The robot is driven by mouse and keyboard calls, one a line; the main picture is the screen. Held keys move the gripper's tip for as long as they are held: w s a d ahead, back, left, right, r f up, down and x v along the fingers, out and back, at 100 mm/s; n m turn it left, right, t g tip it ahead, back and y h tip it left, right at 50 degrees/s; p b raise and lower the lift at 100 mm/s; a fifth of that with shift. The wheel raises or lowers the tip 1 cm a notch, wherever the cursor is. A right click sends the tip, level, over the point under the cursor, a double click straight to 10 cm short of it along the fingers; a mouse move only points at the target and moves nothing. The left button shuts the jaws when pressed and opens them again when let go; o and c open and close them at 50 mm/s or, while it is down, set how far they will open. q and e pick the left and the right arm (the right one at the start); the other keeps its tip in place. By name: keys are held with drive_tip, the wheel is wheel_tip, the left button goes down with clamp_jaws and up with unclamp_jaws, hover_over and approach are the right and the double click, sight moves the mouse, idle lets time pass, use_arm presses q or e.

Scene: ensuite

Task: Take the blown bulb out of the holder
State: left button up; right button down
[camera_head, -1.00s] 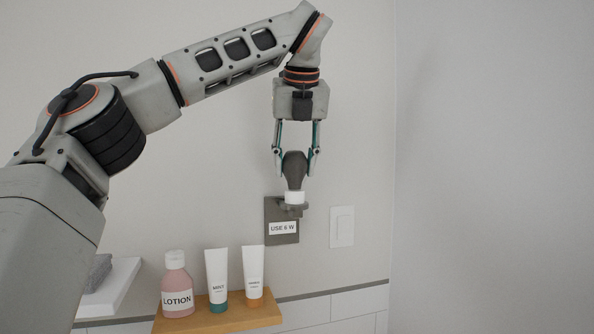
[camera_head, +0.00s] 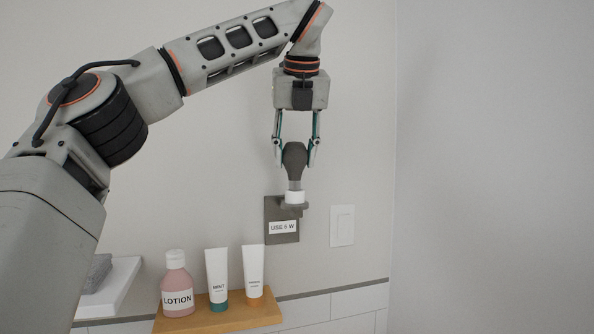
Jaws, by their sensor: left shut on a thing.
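The blown bulb (camera_head: 294,158) is dark grey with a paler metal base, and stands upright, base down. My left gripper (camera_head: 295,163) points down from above and is shut on the bulb, one finger on each side. The holder (camera_head: 294,198) is a white socket on a dark wall plate labelled "USE 6 W". The bulb's base shows just above the socket; I cannot tell whether its lower end is still inside. My right gripper is not in view.
A wooden shelf (camera_head: 225,317) below carries a pink lotion bottle (camera_head: 176,280) and two white tubes, mint (camera_head: 217,272) and another (camera_head: 252,268). A white switch (camera_head: 342,226) is right of the holder. A white ledge (camera_head: 112,290) with a grey item is at left. The right wall is bare.

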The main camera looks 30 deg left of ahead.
use_arm(q)
drive_tip(key=shift+r, duration=0.8)
drive_tip(key=shift+r, duration=2.95)
